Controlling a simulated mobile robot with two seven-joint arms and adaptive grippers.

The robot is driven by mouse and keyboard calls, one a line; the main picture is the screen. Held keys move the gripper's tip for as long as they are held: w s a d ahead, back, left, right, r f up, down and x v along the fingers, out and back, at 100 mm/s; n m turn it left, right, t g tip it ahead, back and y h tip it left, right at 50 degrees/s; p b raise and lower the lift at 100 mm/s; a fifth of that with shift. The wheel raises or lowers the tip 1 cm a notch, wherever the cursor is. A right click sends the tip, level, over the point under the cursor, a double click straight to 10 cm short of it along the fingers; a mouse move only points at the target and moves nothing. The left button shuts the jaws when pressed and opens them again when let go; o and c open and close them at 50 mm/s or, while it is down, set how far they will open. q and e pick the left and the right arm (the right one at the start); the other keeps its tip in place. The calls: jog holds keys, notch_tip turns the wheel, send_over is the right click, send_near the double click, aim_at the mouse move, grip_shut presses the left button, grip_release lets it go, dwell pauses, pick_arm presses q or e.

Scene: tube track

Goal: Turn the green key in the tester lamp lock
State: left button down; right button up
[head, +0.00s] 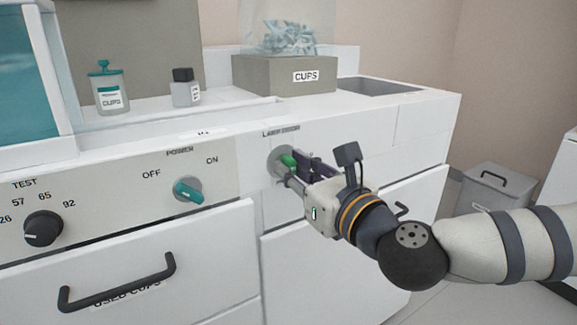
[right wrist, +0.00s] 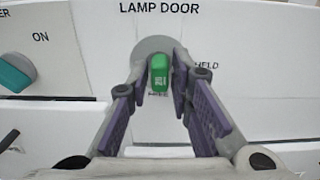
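The green key (right wrist: 158,72) sits in the round grey lock plate (right wrist: 154,46) under the words LAMP DOOR in the right wrist view. The key's grip stands upright, its lower end at the partly hidden word FREE; HELD is to its right. My right gripper (right wrist: 160,88) is open, with its purple-padded fingers on either side of the key and small gaps showing. In the head view the key (head: 288,160) shows at the tip of my right gripper (head: 293,172), and the lock plate (head: 276,157) is partly hidden. My left gripper is not in view.
Left of the lock are a teal POWER knob (head: 188,190) and a black TEST knob (head: 43,228). Below are a drawer with a black handle (head: 117,283) and another white front. A cups box (head: 284,75), a jar (head: 110,90) and a small bottle (head: 185,90) stand above.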

grip_shut()
jog(key=n+p, duration=0.1)
jog(key=n, duration=0.1)
jog(key=shift+r+n, duration=0.15)
jog(key=shift+n, duration=0.55)
jog(key=shift+n+p, duration=0.6)
jog(key=shift+n, duration=1.1)
